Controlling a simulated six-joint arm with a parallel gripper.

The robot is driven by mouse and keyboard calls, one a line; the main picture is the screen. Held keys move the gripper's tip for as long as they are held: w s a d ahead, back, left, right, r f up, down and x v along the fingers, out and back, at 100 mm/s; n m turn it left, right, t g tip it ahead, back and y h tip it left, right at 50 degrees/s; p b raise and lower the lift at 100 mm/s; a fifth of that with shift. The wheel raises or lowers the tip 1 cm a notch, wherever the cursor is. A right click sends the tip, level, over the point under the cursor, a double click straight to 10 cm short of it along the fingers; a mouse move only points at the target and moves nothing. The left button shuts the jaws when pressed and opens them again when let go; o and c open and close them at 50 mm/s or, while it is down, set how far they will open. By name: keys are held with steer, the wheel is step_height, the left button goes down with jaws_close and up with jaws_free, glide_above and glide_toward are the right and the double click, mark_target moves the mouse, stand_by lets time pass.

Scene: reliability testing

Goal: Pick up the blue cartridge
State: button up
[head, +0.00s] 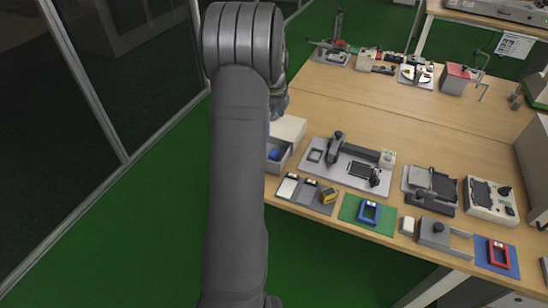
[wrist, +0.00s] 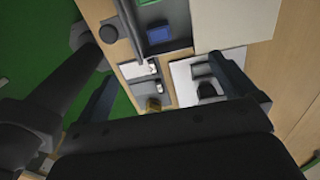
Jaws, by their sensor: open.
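A small blue block, which looks like the blue cartridge (head: 274,154), lies in an open grey bin (head: 283,166) at the table's left edge. My arm partly covers this bin in the head view. In the wrist view a blue piece (wrist: 158,34) sits in the grey bin (wrist: 176,48) at the top, beyond the fingertips. My gripper (wrist: 165,69) is open, with its two fingers wide apart and nothing between them. In the head view my gripper is mostly hidden behind the arm.
A blue frame (head: 369,212) stands on a green mat (head: 350,206) and a red frame (head: 498,253) on a blue mat. A grey tray (head: 309,195) holds white pieces and a yellow block (head: 328,195). A fixture (head: 345,165) stands behind. The table's middle (head: 400,115) is clear.

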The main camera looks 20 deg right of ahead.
step_height(320, 180, up, 2)
steer(key=shift+r, duration=0.25)
steer(key=shift+c, duration=0.2)
steer(key=c, duration=1.3)
